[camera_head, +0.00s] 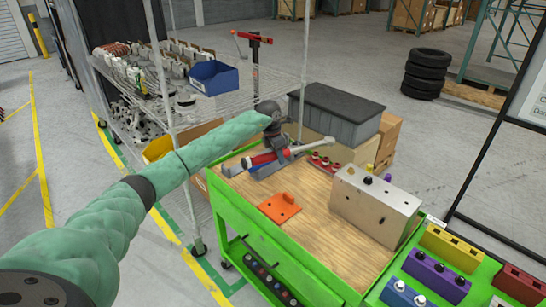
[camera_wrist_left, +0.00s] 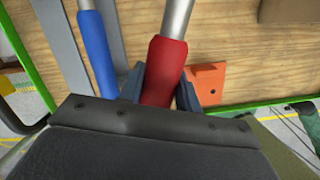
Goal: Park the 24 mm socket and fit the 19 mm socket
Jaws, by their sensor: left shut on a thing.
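My left gripper (camera_head: 268,146) is shut on the red handle (camera_wrist_left: 165,65) of a steel-shafted wrench, over the far left of the wooden cart top. In the head view the red handle (camera_head: 264,159) lies below the gripper, and the shaft (camera_head: 305,147) points right. A blue-handled tool (camera_wrist_left: 97,50) lies beside it, apart from the jaws. A metal block (camera_head: 376,208) has small yellow and dark pieces on top. Coloured holders, yellow (camera_head: 450,246) and purple (camera_head: 434,277), carry dark or silver socket-like pieces. Socket sizes cannot be read. My right gripper is out of view.
An orange plate (camera_head: 279,207) lies on the cart top (camera_head: 315,235), with bare wood around it. Red holders (camera_head: 322,161) and a grey bin (camera_head: 335,113) stand behind. A wire shelf (camera_head: 215,108) with a blue bin stands at the left.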

